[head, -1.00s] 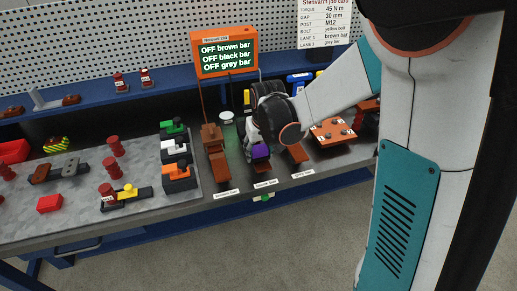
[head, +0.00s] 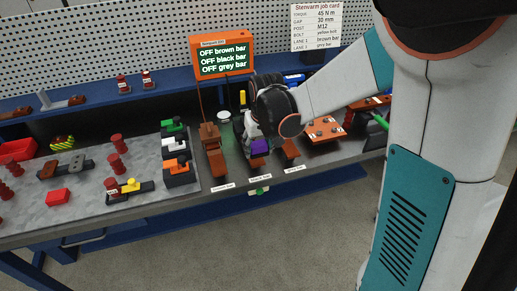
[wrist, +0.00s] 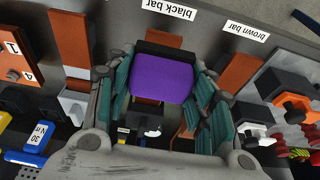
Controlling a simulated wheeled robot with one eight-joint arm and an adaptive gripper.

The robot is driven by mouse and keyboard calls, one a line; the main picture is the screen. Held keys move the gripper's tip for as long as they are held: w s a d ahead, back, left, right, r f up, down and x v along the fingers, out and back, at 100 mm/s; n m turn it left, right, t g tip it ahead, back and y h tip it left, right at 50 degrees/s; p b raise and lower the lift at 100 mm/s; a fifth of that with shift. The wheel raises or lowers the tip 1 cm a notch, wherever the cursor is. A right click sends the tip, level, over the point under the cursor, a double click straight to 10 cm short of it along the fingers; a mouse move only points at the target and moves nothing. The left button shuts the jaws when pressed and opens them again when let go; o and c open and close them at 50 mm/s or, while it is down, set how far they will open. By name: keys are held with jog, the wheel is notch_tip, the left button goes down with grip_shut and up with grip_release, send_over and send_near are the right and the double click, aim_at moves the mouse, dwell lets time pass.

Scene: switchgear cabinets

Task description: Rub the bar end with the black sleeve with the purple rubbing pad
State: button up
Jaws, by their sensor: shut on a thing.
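The purple rubbing pad (wrist: 162,78) is clamped between the fingers of my gripper (wrist: 160,92); it also shows in the head view (head: 259,146). The pad is over the black bar's lane, marked by the "black bar" label (wrist: 168,9). A copper strip of the black bar (wrist: 164,40) shows beyond the pad in the wrist view. A dark edge runs along the pad's far side; I cannot tell whether it is pad backing or sleeve. The bar end is mostly hidden under pad and gripper, so contact cannot be told.
The brown bar (head: 215,162) lies on the left and the grey bar (head: 290,149) on the right. The display (head: 222,56) reads OFF for all three bars. An orange plate (head: 324,130) lies further right. Coloured switch blocks (head: 175,146) stand to the left.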

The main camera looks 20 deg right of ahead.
aim_at(257, 142)
jog(key=shift+r+p, duration=0.9)
jog(key=shift+r, duration=0.75)
jog(key=shift+f, duration=0.1)
